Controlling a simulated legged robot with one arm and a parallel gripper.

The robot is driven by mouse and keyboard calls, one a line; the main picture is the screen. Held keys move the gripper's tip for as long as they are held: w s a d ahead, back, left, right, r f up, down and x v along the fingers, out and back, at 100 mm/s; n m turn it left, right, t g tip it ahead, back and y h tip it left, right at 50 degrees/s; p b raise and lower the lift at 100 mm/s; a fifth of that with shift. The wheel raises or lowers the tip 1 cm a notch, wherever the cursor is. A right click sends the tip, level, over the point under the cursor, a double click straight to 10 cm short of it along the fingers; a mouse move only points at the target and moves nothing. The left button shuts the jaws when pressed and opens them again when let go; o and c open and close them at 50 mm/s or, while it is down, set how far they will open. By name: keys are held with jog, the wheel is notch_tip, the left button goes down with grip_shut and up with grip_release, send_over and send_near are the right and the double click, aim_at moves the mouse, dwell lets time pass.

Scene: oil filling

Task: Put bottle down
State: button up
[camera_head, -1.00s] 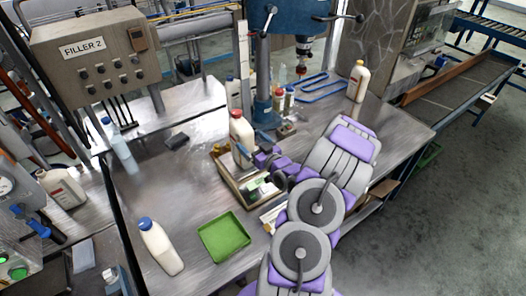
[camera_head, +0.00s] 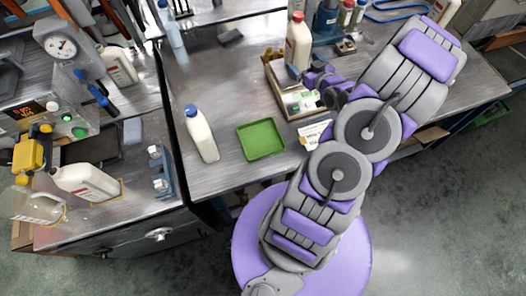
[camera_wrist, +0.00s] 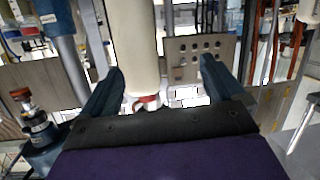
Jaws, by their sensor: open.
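My gripper (camera_head: 308,76) is at the box, close beside the bottle's lower right in the head view. In the wrist view, which looks upside down, the bottle (camera_wrist: 132,45) lies between the two dark fingers of my gripper (camera_wrist: 162,66), nearer the left one. The fingers are spread apart. The bottle's base is hidden.
A green tray (camera_head: 261,140) and a blue-capped white bottle (camera_head: 201,134) are at the bench's front. A drill press column (camera_head: 326,20) stands behind the box. Left is a side bench with a gauge (camera_head: 62,46), a yellow device (camera_head: 31,152) and another white bottle (camera_head: 86,183).

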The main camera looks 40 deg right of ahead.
jog(key=s+a+r+n+g, duration=0.1)
jog(key=a+r+g, duration=0.2)
jog(key=a+g, duration=0.35)
jog(key=a+r+g, duration=0.3)
jog(key=a+r, duration=0.1)
jog(key=a, duration=0.5)
jog(key=s+a+r+g+y, duration=0.1)
jog(key=s+a+r+g, duration=0.2)
jog(key=s+a, duration=0.8)
jog(key=s+a+r+g+y, duration=0.2)
jog(key=s+a+r+g, duration=0.2)
jog(key=s+a, duration=0.8)
notch_tip(320, 180, up, 2)
jog(key=shift+s, duration=1.05)
jog(key=shift+a, duration=0.1)
jog(key=shift+c, duration=0.2)
